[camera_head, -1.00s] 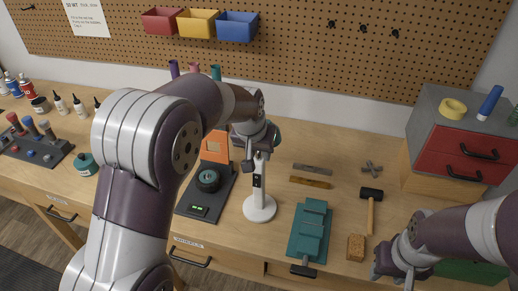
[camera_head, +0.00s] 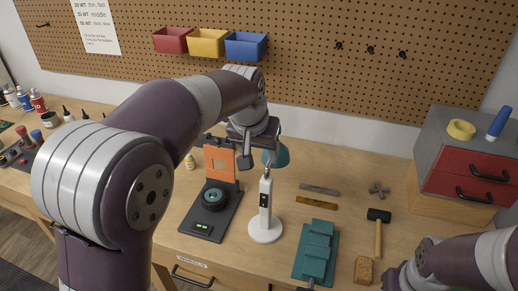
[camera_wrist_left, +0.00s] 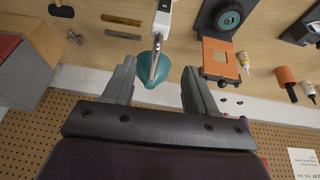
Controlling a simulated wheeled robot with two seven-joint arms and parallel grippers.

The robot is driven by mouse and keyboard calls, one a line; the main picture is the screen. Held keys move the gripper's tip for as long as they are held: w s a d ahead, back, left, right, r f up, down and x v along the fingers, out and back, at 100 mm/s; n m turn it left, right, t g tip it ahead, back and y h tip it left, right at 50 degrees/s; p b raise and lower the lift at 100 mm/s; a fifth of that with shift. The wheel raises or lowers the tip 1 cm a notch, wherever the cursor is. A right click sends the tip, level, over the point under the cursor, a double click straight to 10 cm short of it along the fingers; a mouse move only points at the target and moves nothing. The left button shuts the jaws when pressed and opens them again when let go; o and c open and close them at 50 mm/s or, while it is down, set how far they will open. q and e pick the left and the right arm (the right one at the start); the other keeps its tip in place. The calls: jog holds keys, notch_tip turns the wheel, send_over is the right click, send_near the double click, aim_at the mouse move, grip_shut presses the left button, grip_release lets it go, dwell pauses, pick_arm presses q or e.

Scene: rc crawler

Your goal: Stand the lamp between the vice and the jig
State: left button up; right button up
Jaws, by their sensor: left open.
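The white lamp (camera_head: 265,213) stands upright on its round base on the bench, between the jig (camera_head: 205,212) on its left and the teal vice (camera_head: 317,254) on its right. Its teal shade (camera_head: 277,155) shows behind its top. My left gripper (camera_head: 257,150) is at the lamp's top, partly hiding it. In the left wrist view, my left gripper (camera_wrist_left: 158,88) is open, with the lamp's teal shade (camera_wrist_left: 152,93) between or just beyond its fingers; contact cannot be told. My right gripper (camera_head: 395,282) is at the lower right, its fingers unclear.
A hammer (camera_head: 378,232), a wooden block (camera_head: 362,270) and flat bars (camera_head: 317,203) lie right of the lamp. A red-drawer cabinet (camera_head: 470,165) stands at the right. A small bottle (camera_head: 189,161) is behind the jig. Bins (camera_head: 205,43) hang on the pegboard.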

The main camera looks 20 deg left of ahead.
pick_arm(q)
jog(key=s+a+f+g, duration=0.1)
jog(key=s+a+f, duration=0.1)
jog(key=s+f, duration=0.6)
jog(key=s+a+f+g, duration=0.2)
jog(key=s+f, duration=0.6)
jog(key=s, duration=0.2)
jog(key=shift+s+f+y, duration=0.2)
jog(key=shift+f+y, duration=0.1)
jog(key=shift+f, duration=0.1)
